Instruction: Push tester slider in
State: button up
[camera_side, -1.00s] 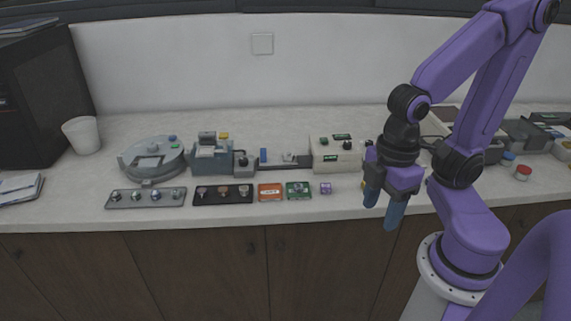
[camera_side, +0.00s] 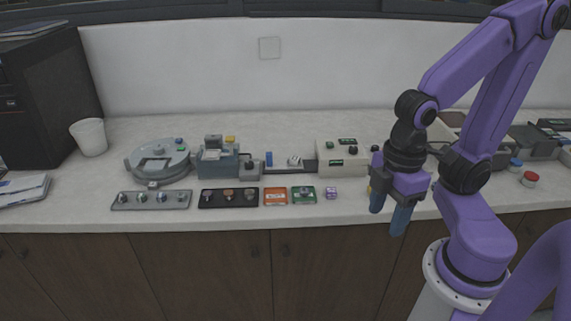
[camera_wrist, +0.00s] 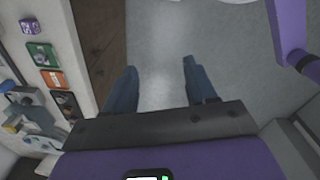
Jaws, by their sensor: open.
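A cream box (camera_side: 341,157) with dark knobs and green labels stands at mid-bench and looks like the tester. A dark flat rail (camera_side: 291,170) runs from its left side to a grey block (camera_side: 248,170). A small pale piece (camera_side: 294,160) and a blue upright piece (camera_side: 269,159) stand at the rail; which part is the slider, I cannot tell. My gripper (camera_side: 390,215) is open and empty, pointing down near the bench's front edge, right of the box and apart from it. In the wrist view my fingers (camera_wrist: 160,85) are spread over the floor.
Along the front lie a grey strip (camera_side: 150,200), a black strip (camera_side: 229,197), an orange tile (camera_side: 275,198), a green tile (camera_side: 304,195) and a purple cube (camera_side: 331,193). A round grey machine (camera_side: 159,162) and a white cup (camera_side: 90,137) stand left. The back of the bench is clear.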

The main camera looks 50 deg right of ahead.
jog(key=shift+c, duration=0.7)
jog(key=w+a+r+m, duration=0.15)
jog(key=w+a, duration=0.25)
jog(key=w, duration=0.6)
jog(key=m+t+y, duration=0.2)
jog(key=t+y, duration=0.1)
send_over(269, 153)
jog(key=s+d, duration=0.4)
jog(key=s, duration=0.1)
notch_tip(269, 153, down, 3)
jog(key=x, duration=1.6)
jog(key=shift+w+d+f, duration=0.2)
jog(key=shift+w, duration=0.1)
